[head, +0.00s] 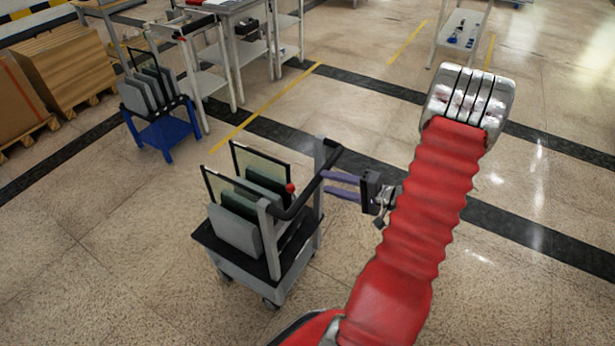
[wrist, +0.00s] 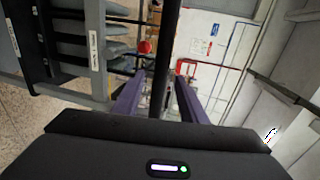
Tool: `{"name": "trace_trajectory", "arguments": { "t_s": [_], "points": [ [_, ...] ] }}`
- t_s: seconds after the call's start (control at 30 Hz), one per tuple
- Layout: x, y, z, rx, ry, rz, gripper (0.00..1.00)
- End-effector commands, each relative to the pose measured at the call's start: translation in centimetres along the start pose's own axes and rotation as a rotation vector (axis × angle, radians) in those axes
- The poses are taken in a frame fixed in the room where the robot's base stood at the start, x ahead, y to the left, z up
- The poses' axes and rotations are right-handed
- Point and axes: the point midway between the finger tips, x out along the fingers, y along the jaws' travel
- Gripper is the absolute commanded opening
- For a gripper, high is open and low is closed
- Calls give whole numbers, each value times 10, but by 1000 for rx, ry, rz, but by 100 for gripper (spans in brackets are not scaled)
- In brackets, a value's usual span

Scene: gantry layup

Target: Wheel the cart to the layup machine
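The cart (head: 234,268) stands on the floor at the centre left of the head view, loaded with upright grey and dark panels (head: 233,230). Its black handle bar (head: 306,192) is on its right side, with a red knob beside it. My gripper (head: 323,182) is open, its two purple fingers pointing left at the handle. In the wrist view the handle bar (wrist: 162,50) runs between the fingers (wrist: 159,82), with visible gaps beside it. Contact cannot be told. I cannot identify the layup machine in either view.
A blue stand (head: 165,132) with grey panels is at the upper left, near cardboard boxes on pallets (head: 62,68). White-framed workbenches (head: 235,50) stand behind, and a shelf (head: 462,28) at the upper right. Open tiled floor (head: 120,250) with dark and yellow stripes surrounds the cart.

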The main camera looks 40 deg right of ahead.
Motion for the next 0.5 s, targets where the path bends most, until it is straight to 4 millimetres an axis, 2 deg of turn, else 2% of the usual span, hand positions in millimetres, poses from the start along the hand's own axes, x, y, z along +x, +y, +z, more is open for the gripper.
{"name": "trace_trajectory", "arguments": {
  "t_s": [0.5],
  "points": [
    [72,0,1,0,-2,0,39]
  ]
}}
